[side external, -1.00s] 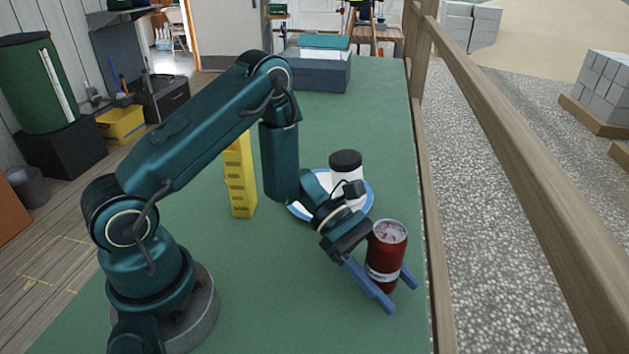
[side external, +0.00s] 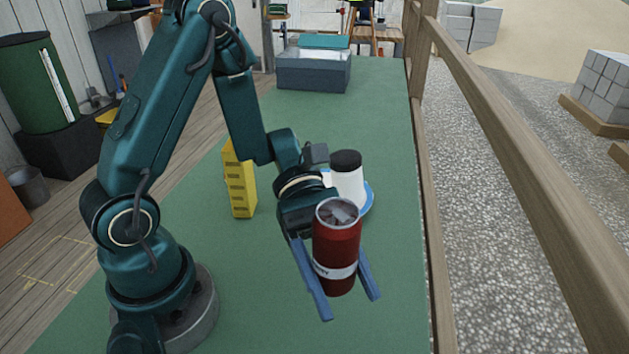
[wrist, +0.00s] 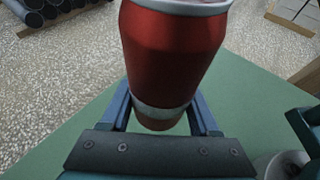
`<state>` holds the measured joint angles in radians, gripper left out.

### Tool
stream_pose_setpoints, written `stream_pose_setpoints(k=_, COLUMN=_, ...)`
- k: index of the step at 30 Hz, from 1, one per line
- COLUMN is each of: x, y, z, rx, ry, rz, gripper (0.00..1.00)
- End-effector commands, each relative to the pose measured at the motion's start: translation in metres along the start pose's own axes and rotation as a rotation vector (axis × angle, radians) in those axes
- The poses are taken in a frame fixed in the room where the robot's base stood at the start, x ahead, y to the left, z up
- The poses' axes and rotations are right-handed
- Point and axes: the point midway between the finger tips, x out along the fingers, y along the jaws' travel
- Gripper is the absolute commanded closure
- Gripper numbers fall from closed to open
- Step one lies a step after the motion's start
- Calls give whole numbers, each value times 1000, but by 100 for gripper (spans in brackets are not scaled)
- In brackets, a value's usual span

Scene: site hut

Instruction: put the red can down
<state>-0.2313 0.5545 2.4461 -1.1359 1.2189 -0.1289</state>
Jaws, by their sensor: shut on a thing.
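The red can (side external: 337,250), with a silver rim and a pale band low on its side, is upright between the blue fingers of my gripper (side external: 342,292). My gripper is shut on it and seems to hold it above the green table (side external: 270,330). In the wrist view the can (wrist: 172,55) fills the upper middle, between the fingertips of my gripper (wrist: 160,110). The can's top is cut off there.
A white jar with a black lid (side external: 347,180) stands on a blue-rimmed plate (side external: 369,200) behind the can. A yellow block (side external: 240,184) stands to the left. A grey box (side external: 314,72) is at the far end. A wooden rail (side external: 430,220) borders the right edge.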

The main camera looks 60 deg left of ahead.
Motion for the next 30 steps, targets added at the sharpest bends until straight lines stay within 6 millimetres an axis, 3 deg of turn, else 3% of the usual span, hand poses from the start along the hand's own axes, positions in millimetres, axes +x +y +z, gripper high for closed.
stream_pose_setpoints(k=3, x=0, y=-33, z=5, rx=28, ry=-13, rz=-83, gripper=89)
stream_pose_setpoints(k=6, x=0, y=-49, z=7, rx=35, ry=-21, rz=-118, gripper=89)
stream_pose_setpoints(k=18, x=17, y=-50, z=-37, rx=27, ry=-20, rz=-104, gripper=89)
stream_pose_setpoints(k=30, x=28, y=-50, z=-63, rx=29, ry=-17, rz=-104, gripper=89)
